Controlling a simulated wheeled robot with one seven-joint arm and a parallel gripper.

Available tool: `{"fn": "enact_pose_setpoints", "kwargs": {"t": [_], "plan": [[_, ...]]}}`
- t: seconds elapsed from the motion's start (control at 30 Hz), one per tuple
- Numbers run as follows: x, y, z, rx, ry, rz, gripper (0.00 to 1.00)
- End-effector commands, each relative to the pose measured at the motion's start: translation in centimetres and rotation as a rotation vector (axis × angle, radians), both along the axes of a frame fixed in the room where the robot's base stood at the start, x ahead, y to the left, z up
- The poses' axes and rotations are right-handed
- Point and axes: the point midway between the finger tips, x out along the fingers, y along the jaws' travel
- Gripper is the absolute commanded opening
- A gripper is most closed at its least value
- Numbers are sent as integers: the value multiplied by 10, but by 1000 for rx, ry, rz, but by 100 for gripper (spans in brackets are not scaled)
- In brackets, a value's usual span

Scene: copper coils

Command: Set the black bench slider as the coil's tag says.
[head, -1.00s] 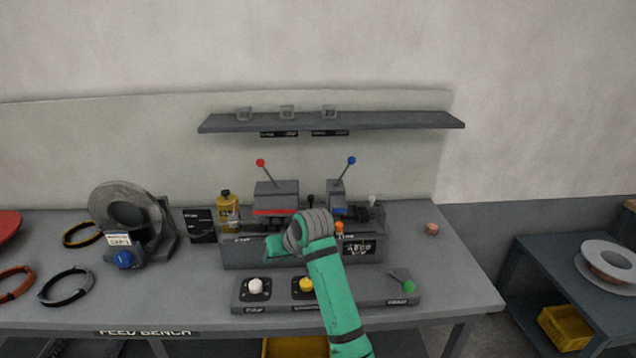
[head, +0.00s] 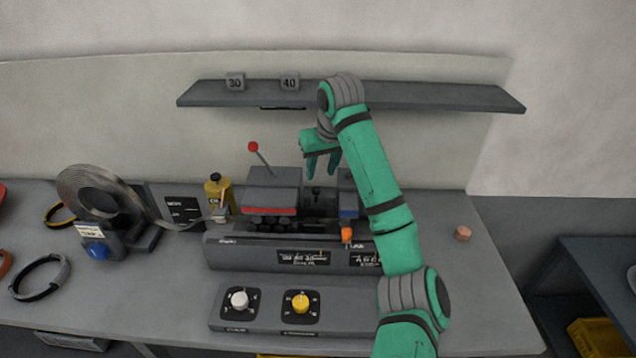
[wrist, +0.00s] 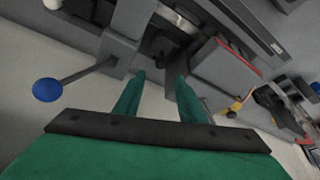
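The black slider knob (head: 316,191) stands on the bench machine (head: 240,251), between the red-striped block and the blue-striped block. In the wrist view a dark knob (wrist: 160,43) shows just beyond my fingertips. My gripper (head: 321,172) is open and empty, pointing down above and behind the knob. Its two fingers are apart in the wrist view (wrist: 160,82), not touching the knob. The grey coil (head: 85,187) stands in a holder at left. Its white tag (head: 89,231) hangs at the front; its writing is too small to read.
A red-ball lever (head: 253,147) rises from the left block; a blue-ball lever (wrist: 47,90) shows in the wrist view. An orange pointer (head: 347,234) sits above the scale plates. A yellow bottle (head: 217,193) stands left. The shelf (head: 430,97) is above. White (head: 239,300) and yellow (head: 301,303) dials are in front.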

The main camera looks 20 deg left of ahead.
Motion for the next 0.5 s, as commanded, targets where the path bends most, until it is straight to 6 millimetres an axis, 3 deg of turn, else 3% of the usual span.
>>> {"fn": "enact_pose_setpoints", "kwargs": {"t": [0.3,0.5], "plan": [[16,13,-53,0,2,-1,37],[24,20,-75,1,1,0,37]]}}
